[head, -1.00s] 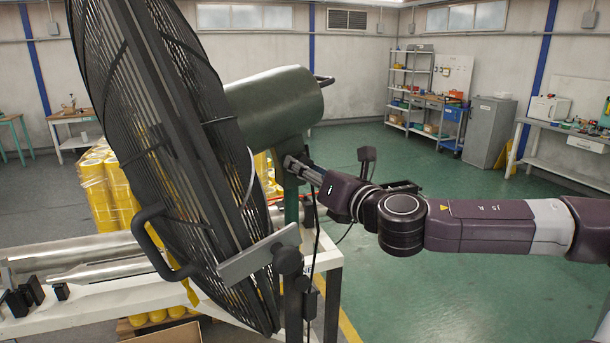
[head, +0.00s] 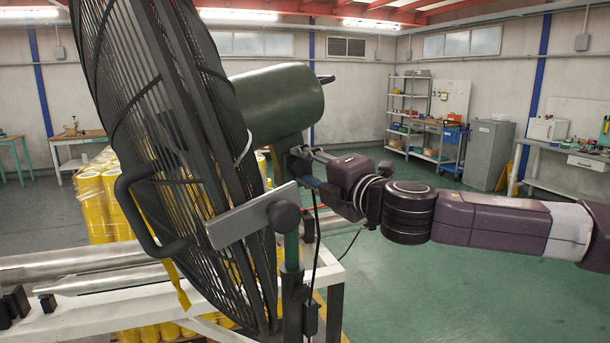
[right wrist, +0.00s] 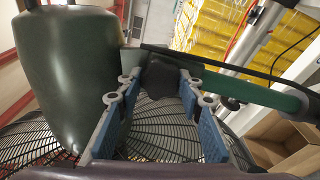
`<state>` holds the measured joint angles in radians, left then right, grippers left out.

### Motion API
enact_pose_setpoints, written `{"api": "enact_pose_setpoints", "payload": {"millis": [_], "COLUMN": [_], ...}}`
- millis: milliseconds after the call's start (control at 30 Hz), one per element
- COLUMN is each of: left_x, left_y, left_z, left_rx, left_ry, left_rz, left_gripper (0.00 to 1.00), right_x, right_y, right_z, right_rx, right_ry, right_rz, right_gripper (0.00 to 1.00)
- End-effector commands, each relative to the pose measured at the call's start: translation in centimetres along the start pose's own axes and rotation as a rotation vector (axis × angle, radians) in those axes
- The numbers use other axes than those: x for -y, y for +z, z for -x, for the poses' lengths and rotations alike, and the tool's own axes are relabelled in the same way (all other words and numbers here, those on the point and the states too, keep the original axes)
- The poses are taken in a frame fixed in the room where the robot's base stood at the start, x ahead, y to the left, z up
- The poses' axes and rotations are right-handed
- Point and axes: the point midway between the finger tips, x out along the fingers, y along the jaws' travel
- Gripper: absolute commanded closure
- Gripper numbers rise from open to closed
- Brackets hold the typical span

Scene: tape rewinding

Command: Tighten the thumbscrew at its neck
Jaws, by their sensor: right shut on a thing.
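A large black-caged fan (head: 165,130) with a green motor housing (head: 280,100) stands in the middle of the head view, its neck below the housing. My right gripper (head: 305,157) reaches in from the right to the neck. In the right wrist view its blue-padded fingers (right wrist: 158,84) are on both sides of a dark knob, the thumbscrew (right wrist: 160,76), and are shut on it. The housing (right wrist: 75,70) fills the left of that view, and the green post (right wrist: 255,92) runs to the right. My left gripper is not in view.
A grey plate and a round black joint (head: 284,215) sit on the post in front of my right gripper. A black handle (head: 128,205) juts from the cage. Yellow rolls (head: 92,205) stand behind. The green floor (head: 450,285) at right is clear.

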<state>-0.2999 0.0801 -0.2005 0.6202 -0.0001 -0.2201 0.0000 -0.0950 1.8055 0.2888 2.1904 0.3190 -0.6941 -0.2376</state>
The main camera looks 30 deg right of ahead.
Motion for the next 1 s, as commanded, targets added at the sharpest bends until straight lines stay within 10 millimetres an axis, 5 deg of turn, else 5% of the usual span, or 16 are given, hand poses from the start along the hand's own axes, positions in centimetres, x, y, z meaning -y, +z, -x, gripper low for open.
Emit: {"api": "enact_pose_setpoints", "payload": {"millis": [600, 1000], "left_x": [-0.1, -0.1], "left_y": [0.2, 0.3], "left_z": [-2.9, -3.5], "left_rx": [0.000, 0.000], "left_ry": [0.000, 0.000], "left_rz": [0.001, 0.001], "left_gripper": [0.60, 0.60], "right_x": [0.2, 0.1], "right_y": [-0.1, 0.0], "right_z": [0.0, 0.0], "right_rx": [-0.001, 0.000], "right_ry": [-0.002, -0.003], "right_rz": [-0.533, -0.690], "right_gripper": [0.90, 0.90]}}
